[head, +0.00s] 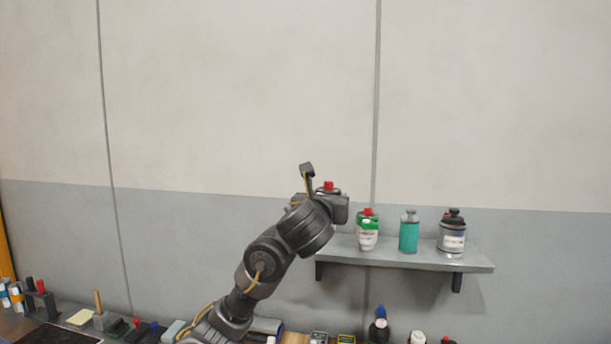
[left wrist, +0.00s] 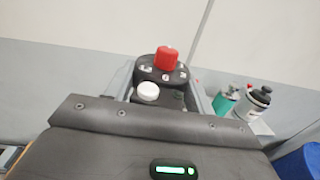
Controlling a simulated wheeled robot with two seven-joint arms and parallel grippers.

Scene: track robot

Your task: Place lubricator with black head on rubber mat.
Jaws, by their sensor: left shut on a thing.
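My left gripper (head: 338,205) is raised in front of the wall, near the left end of the shelf. It is shut on the lubricator with black head, whose red knob (head: 328,186) shows above the fingers. In the left wrist view the lubricator's black head (left wrist: 160,72) sits between the grey fingers, with the red knob on top; its lower body is hidden. A dark flat patch (head: 55,336) at the bottom left of the head view looks like the rubber mat, partly cut off by the frame edge. My right gripper is not in view.
Several small items stand along the bench below. The upper wall area is clear.

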